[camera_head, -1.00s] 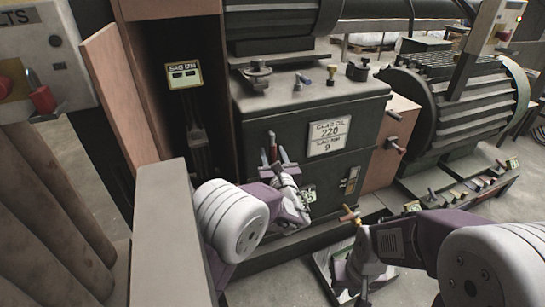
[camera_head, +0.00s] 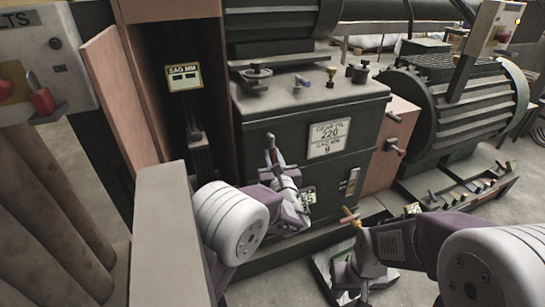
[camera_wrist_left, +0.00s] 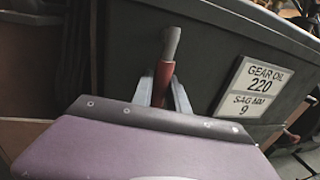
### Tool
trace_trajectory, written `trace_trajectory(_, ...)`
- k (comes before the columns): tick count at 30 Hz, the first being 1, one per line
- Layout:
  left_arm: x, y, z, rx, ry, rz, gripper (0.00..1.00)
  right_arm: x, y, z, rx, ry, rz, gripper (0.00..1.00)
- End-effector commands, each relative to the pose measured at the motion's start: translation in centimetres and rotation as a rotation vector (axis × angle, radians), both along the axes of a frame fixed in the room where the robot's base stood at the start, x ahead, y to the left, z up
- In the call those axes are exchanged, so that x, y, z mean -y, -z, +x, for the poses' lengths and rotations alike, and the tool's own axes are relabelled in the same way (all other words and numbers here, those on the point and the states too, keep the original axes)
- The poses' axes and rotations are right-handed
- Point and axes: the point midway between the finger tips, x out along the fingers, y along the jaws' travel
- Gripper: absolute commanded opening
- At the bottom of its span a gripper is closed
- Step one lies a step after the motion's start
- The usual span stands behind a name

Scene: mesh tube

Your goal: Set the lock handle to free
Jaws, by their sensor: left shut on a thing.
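The lock handle is a red lever (camera_head: 271,148) with a grey tip, on the dark front face of the gearbox (camera_head: 300,110). My left gripper (camera_head: 275,163) is shut on its lower red part. In the left wrist view the handle (camera_wrist_left: 163,78) stands nearly upright between the two grey fingers (camera_wrist_left: 162,95), its grey tip sticking up past them. Its base is hidden behind my gripper body. My right gripper (camera_head: 362,285) hangs low at the bottom, beside the gearbox; its fingers cannot be made out.
A label plate reading gear oil 220 (camera_head: 329,139) is right of the handle. A ribbed motor (camera_head: 450,110) is at the right. An orange T-shaped piece (camera_head: 350,216) shows near my right wrist.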

Motion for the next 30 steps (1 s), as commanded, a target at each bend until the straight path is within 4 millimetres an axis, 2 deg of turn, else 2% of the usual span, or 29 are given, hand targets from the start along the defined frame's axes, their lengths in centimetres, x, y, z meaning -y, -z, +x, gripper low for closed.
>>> trace_trajectory(23,0.03,0.14,-0.04,-0.003,0.001,0.000,0.00,0.00,0.01,0.00,0.000,0.000,0.000,0.23)
trace_trajectory(30,0.25,0.40,0.05,0.010,0.001,-0.030,0.00,0.00,0.85,0.00,0.000,0.000,0.000,0.23)
